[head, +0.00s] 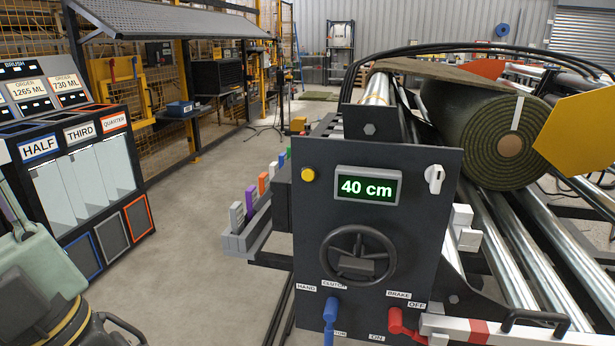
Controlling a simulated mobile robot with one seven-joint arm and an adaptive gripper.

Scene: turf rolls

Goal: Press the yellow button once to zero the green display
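The round yellow button (308,175) is at the upper left of a dark grey upright panel in the head view. Right of it, the display (367,186) shows "40 cm" in green-white characters on a dark green screen inside a grey frame. Nothing covers the button or the display. My gripper is not in view.
The panel (300,230) also carries a black handwheel (357,257), a white knob (434,178), a blue lever (330,315) and a red lever (400,322). A turf roll (509,142) lies on steel rollers behind it. Open floor (215,210) lies left of the panel.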

